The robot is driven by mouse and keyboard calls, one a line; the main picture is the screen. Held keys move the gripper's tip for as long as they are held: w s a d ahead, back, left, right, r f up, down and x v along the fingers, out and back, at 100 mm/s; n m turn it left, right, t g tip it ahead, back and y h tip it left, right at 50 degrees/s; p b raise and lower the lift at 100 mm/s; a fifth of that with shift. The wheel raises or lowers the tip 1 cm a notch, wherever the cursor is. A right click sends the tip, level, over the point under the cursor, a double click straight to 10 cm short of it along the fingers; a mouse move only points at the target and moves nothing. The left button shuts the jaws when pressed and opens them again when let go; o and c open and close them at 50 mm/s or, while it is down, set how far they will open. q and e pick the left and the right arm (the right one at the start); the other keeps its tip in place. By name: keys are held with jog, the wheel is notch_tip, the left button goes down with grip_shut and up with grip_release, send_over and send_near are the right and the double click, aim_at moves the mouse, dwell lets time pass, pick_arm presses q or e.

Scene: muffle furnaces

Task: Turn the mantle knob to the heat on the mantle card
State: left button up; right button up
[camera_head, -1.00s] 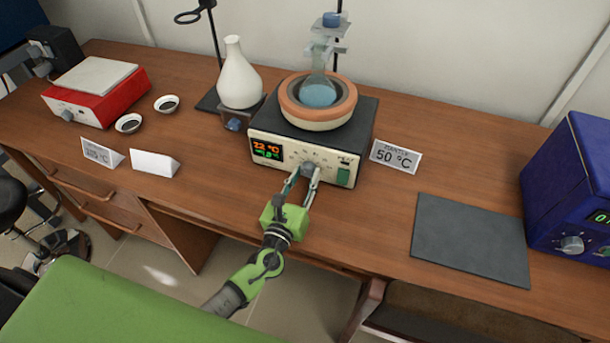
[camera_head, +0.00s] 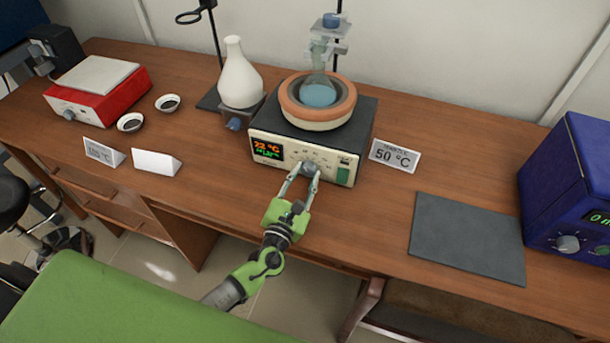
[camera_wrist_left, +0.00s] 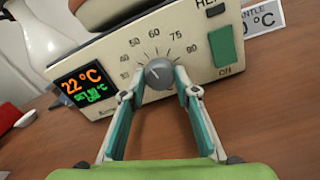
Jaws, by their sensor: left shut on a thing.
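The heating mantle (camera_head: 300,152) stands on the bench with a brown ring bowl holding a flask of blue liquid (camera_head: 319,95). Its grey knob (camera_wrist_left: 159,73) is on the front panel, with dial marks such as 50, 75 and 90 around it. My left gripper (camera_head: 304,172) is shut on the knob, one finger on each side. The display (camera_wrist_left: 83,88) reads 22 °C in orange, with a green set line too blurred to read surely. The mantle card (camera_head: 395,157), reading 50 °C, stands to the right of the mantle. My right gripper is not in view.
A white flask (camera_head: 240,78), a red hotplate (camera_head: 98,93), two small dishes and two more cards (camera_head: 156,162) are to the left. A green switch (camera_wrist_left: 222,46) is right of the knob.

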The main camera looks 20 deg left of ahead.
pick_arm(q)
jog(key=o, duration=1.1)
jog(key=s, duration=1.2)
jog(key=shift+a, duration=0.2)
